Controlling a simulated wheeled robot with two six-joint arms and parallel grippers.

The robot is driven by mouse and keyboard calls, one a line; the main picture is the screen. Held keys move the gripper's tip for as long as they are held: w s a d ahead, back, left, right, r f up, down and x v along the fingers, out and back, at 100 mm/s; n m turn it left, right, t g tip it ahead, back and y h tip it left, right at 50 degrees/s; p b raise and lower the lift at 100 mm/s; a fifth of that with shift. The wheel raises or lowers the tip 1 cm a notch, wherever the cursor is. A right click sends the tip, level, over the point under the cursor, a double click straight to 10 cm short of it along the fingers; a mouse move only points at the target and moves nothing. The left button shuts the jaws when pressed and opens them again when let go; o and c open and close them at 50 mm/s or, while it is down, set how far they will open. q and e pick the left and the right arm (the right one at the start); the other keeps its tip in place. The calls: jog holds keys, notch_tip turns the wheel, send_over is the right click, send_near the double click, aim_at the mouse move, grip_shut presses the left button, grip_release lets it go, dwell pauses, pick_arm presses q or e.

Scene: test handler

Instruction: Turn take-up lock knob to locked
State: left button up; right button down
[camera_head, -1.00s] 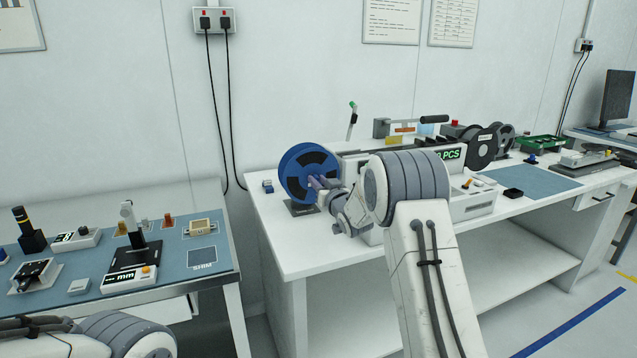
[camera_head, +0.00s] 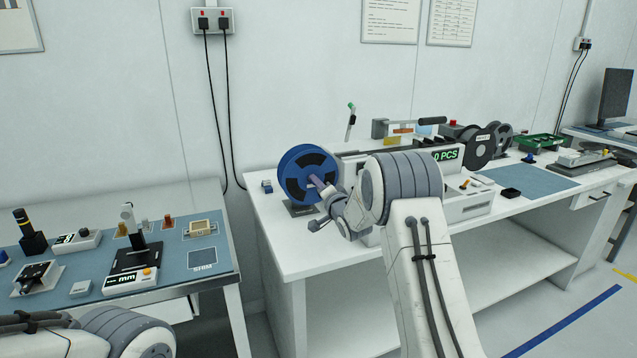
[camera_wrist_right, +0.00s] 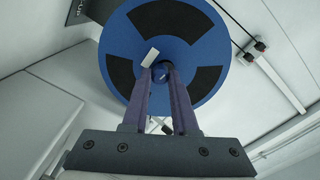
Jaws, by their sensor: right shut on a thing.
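The blue take-up reel (camera_head: 298,157) with black openings stands at the left end of the machine on the white bench. It fills the upper middle of the right wrist view (camera_wrist_right: 205,85). My right gripper (camera_head: 315,181) reaches the reel's hub. In the right wrist view its purple fingers (camera_wrist_right: 162,74) are shut on the small blue lock knob (camera_wrist_right: 161,72) at the reel's centre. A pale tab (camera_wrist_right: 149,58) sticks out beside the left fingertip, tilted. The fingers hide most of the knob, and I cannot read a lock mark. My left gripper is out of view.
The machine's counter display (camera_head: 446,155) reads PCS. Dark reels (camera_head: 481,149) stand at its right. A blue-grey mat (camera_head: 540,179) lies on the bench (camera_head: 285,240). A lower table (camera_head: 225,262) at left holds gauges. The floor before the bench is clear at right.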

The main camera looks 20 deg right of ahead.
jog(key=m, duration=0.3)
jog(key=m+p, duration=0.1)
jog(key=m, duration=0.3)
jog(key=m+p, duration=0.1)
jog(key=m, duration=0.2)
jog(key=shift+a+f, duration=0.1)
jog(key=shift+f, duration=0.15)
jog(key=shift+m, duration=0.4)
jog(key=c, duration=0.7)
grip_release()
jog(key=s+b, duration=0.1)
jog(key=s, duration=0.9)
jog(key=shift+s, duration=0.25)
